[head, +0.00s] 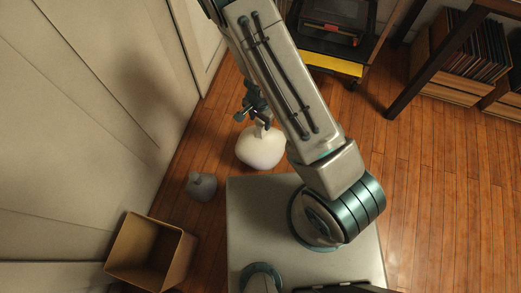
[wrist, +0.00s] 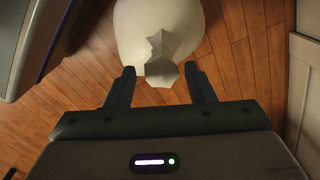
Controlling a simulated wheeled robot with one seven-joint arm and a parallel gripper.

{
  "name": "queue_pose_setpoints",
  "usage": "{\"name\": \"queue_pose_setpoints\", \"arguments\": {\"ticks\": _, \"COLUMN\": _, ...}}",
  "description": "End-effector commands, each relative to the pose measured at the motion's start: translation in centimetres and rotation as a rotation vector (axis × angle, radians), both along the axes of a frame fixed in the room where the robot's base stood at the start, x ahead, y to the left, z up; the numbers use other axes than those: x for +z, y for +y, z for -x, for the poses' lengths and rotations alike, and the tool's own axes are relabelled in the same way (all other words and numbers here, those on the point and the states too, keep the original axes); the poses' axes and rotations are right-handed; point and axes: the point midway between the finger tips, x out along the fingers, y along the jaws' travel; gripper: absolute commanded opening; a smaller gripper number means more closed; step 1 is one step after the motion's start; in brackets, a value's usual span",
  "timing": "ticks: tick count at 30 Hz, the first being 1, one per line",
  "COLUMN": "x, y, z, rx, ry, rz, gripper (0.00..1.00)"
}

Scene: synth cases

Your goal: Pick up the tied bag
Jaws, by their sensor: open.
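A white tied bag (head: 260,150) stands on the wooden floor in front of my base, round below with a gathered neck on top. My gripper (head: 255,112) is above it, at the neck, partly hidden by my arm in the head view. In the wrist view, my gripper (wrist: 160,69) is open, one finger on each side of the neck of the white tied bag (wrist: 160,30). The fingers look apart from the neck. The far side of the bag is cut off at the top of the wrist view.
A smaller grey bag-like object (head: 201,187) lies on the floor left of the white bag. An open cardboard box (head: 184,252) stands at the lower left, near the pale wall (head: 70,120). Shelving and a desk stand along the back.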

Motion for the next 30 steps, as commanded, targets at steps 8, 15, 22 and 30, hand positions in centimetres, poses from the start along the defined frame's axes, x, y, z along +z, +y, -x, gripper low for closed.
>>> {"name": "queue_pose_setpoints", "arguments": {"ticks": 8, "x": -3.7, "y": -0.2, "z": -0.4, "rx": 0.001, "ry": 0.001, "rz": 0.001, "gripper": 0.49}}
{"name": "queue_pose_setpoints", "arguments": {"ticks": 15, "x": -3.7, "y": -0.2, "z": -0.4, "rx": 0.000, "ry": 0.000, "rz": 0.000, "gripper": 0.49}}
{"name": "queue_pose_setpoints", "arguments": {"ticks": 22, "x": -3.7, "y": -0.2, "z": -0.4, "rx": 0.001, "ry": 0.000, "rz": 0.000, "gripper": 0.00}}
{"name": "queue_pose_setpoints", "arguments": {"ticks": 30, "x": -3.7, "y": -0.2, "z": -0.3, "rx": 0.001, "ry": 0.001, "rz": 0.001, "gripper": 0.00}}
